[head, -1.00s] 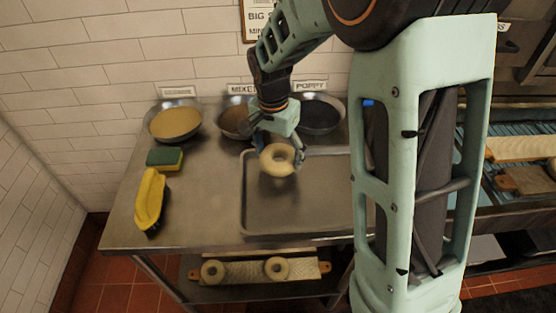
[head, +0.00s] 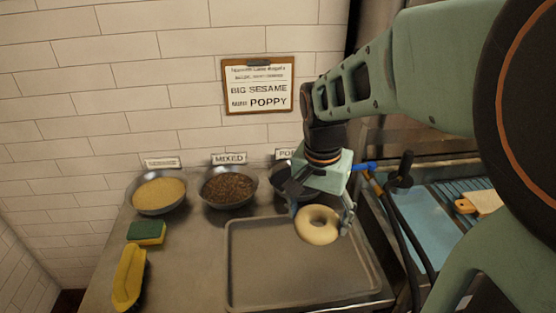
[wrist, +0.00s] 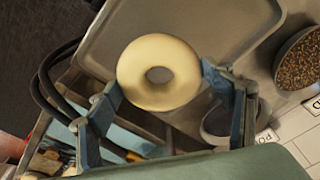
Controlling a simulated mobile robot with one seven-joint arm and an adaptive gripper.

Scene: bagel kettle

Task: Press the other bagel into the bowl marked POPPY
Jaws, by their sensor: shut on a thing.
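My gripper (head: 322,214) is shut on a plain pale bagel (head: 317,226) and holds it by its outer sides above the tray's back right part. In the wrist view the bagel (wrist: 158,97) sits between the two fingers, its hole clear. The POPPY bowl (head: 281,178) is at the back, just behind and left of my gripper, which hides much of it; its contents cannot be made out here. Its label (head: 286,154) is partly covered by my arm. In the wrist view part of a bowl (wrist: 215,138) shows behind the right finger.
The MIXED bowl (head: 229,187) and a sesame-coloured bowl (head: 159,192) stand left along the wall. An empty metal tray (head: 285,265) lies in front. A sponge (head: 147,232) and a yellow object (head: 129,279) lie left. A wall clipboard (head: 258,86) reads BIG SESAME, MINI POPPY.

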